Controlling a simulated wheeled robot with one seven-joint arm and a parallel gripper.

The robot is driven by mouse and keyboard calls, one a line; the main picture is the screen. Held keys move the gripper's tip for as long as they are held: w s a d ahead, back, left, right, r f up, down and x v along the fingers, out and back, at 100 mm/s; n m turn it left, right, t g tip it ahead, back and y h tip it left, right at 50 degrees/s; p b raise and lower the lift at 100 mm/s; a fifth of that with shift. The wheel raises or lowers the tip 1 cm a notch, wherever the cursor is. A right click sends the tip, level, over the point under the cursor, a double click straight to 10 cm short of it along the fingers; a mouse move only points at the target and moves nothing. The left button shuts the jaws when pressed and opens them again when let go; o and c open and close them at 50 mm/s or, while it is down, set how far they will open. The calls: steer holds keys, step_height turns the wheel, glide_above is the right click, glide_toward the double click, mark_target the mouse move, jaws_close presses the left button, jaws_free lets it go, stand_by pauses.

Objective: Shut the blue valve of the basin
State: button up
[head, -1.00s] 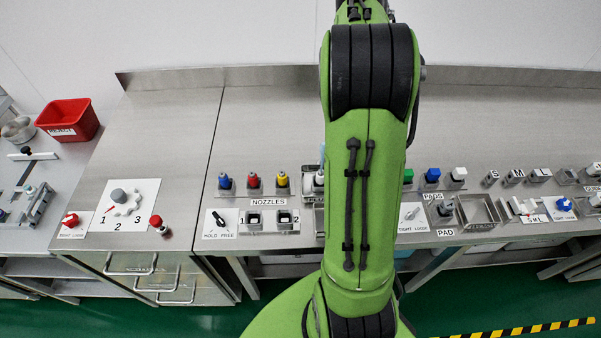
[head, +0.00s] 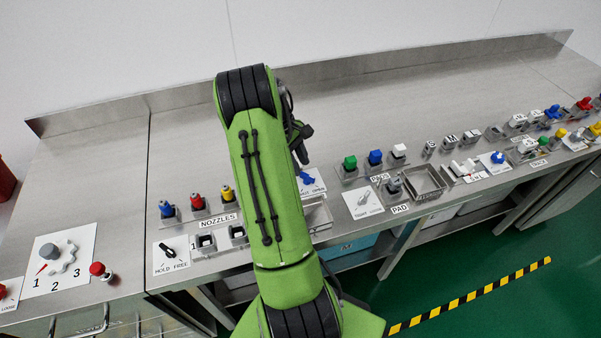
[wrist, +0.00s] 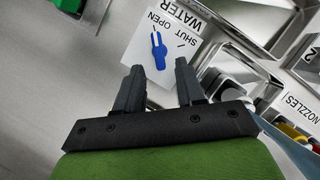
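The blue valve (head: 306,178) is a small blue handle on a white plate marked for open and shut, partly hidden by my arm in the head view. In the wrist view the blue valve (wrist: 158,51) lies beyond my fingertips, near the middle of the gap between them. My gripper (wrist: 158,72) is open and empty, apart from the handle. In the head view it is mostly hidden.
Red, blue and yellow nozzles (head: 198,203) stand left of my arm. Green, blue and white pads (head: 374,159) stand to the right, near a pad tray (head: 425,183). A dial plate (head: 60,260) is at far left. The back of the bench is clear.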

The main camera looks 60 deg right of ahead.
mark_target(303, 173)
steer(key=shift+x, duration=1.5)
jaws_close()
steer(key=shift+r, duration=0.1)
steer(key=m, duration=0.2)
steer(key=m+y+p, duration=0.1)
steer(key=m, duration=0.1)
steer(key=shift+d+t, duration=0.3)
steer(key=shift+d, duration=0.1)
steer(key=m, duration=0.1)
steer(key=m+y, duration=0.1)
steer(key=m, duration=0.1)
steer(key=m+t+y, duration=0.1)
steer(key=shift+s+d+m, duration=0.3)
steer(key=shift+m, duration=0.1)
steer(key=m, duration=0.1)
steer(key=m+t, duration=0.1)
steer(key=m, duration=0.2)
steer(key=shift+s+d+t+y, duration=0.2)
steer(key=shift+s+t+y, duration=0.1)
steer(key=shift+y, duration=0.1)
steer(key=shift+s+m+t+p, duration=0.2)
steer(key=shift+m+t, duration=0.15)
steer(key=shift+m, duration=0.65)
steer(key=shift+s+m+t+p, duration=0.15)
steer(key=shift+m+t, duration=0.2)
steer(key=shift+m, duration=0.65)
